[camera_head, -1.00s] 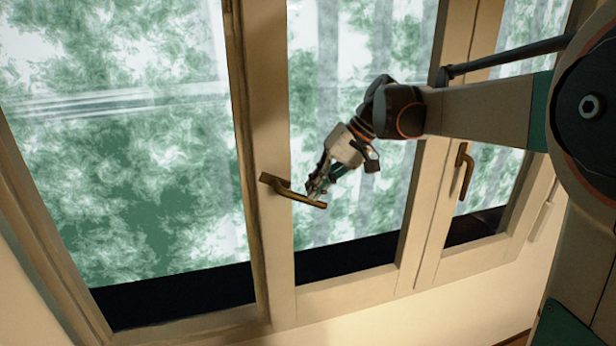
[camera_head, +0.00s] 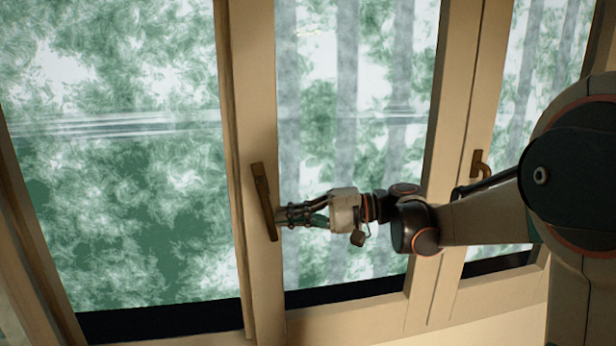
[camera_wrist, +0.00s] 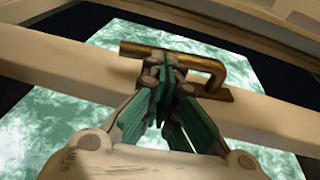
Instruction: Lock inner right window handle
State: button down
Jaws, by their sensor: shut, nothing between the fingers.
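A brass window handle (camera_head: 264,200) is on the upright wooden frame left of the middle pane. Its lever points down, nearly in line with the frame post. My gripper (camera_head: 284,216) is to the right of the lever's lower part, its closed fingertips at or very near the lever. In the wrist view, the handle (camera_wrist: 200,62) crosses just beyond the fingertips (camera_wrist: 168,78). The fingers are shut with nothing between them. Whether they touch the lever is hard to tell.
A second brass handle (camera_head: 479,163) is on the frame post farther right, partly behind my arm. Glass panes (camera_head: 120,200) with blurred greenery lie on both sides of the near post. A dark strip (camera_head: 160,318) runs below the panes.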

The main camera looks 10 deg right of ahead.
jog(key=shift+a+f+b, duration=0.35)
jog(key=shift+a+b, duration=0.1)
jog(key=shift+a, duration=0.15)
dwell(0.5)
